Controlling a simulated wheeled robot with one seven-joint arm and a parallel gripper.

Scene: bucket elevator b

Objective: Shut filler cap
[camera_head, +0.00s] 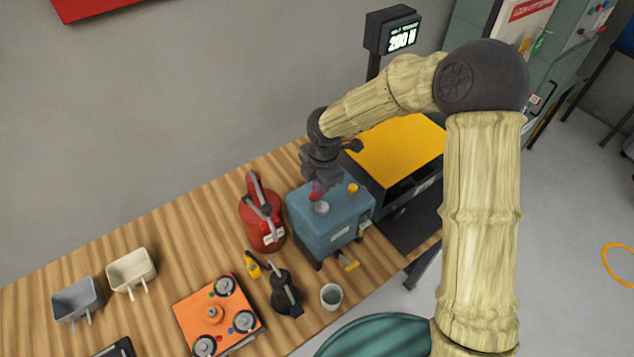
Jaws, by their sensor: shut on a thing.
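A blue box-shaped tank (330,235) stands on the wooden bench. A round light-grey filler opening (321,208) shows on its top. My gripper (317,187) points down over the tank's top, just behind the opening in the picture. It is shut on a small red piece (315,192), which looks like the filler cap. The fingers partly hide the red piece. I cannot tell whether it touches the filler. A small yellow knob (352,188) sits on the tank's top to the right.
A red can (262,220) stands close left of the tank. A dark box with a yellow top (400,148) stands behind right. A grey cup (331,296), a black oil can (285,292) and an orange unit (216,315) are in front.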

